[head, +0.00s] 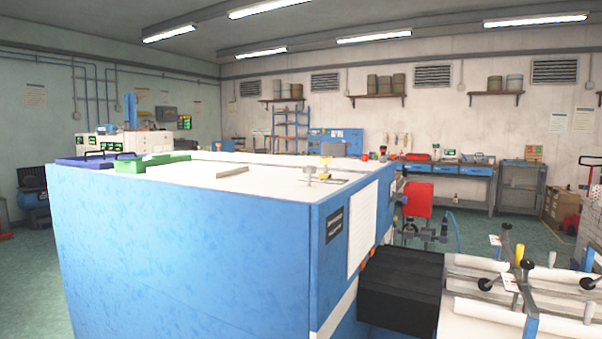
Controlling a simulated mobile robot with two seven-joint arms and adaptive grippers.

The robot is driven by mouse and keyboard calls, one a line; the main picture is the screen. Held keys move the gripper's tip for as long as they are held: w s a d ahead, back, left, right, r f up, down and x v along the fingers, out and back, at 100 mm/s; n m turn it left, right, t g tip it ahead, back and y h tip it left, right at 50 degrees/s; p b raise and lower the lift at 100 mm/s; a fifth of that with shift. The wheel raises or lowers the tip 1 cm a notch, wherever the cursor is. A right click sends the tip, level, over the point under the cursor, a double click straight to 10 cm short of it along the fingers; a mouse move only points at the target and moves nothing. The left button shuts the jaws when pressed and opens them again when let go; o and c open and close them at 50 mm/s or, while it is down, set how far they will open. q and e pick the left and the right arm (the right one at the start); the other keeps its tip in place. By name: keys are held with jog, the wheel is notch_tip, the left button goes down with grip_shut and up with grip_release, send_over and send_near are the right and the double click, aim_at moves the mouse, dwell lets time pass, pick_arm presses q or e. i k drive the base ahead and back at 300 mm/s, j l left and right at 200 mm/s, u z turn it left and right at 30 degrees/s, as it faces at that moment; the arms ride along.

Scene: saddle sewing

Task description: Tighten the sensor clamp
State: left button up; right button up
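No part that I can name with certainty as the sensor clamp shows. A small metal fitting with a yellow part (325,168) stands on the white top of the large blue machine (190,250), near its right end. At the lower right, a metal frame with black knobs (527,265) and a yellow piece sits over white rolls or covers (480,318). I cannot tell whether either of these is the clamp. Neither of my grippers is in view.
The blue machine fills the middle and blocks the floor behind it. A black box (400,290) juts from its right side. A green tray (153,163) and blue tray (92,161) lie on top. A blue workbench (450,172) stands at the back wall. Green floor (480,228) shows at right.

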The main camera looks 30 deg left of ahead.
aim_at(310, 169)
jog(key=u, duration=0.9)
jog(key=i+l+u, duration=0.25)
jog(key=i, duration=0.3)
jog(key=l, duration=0.1)
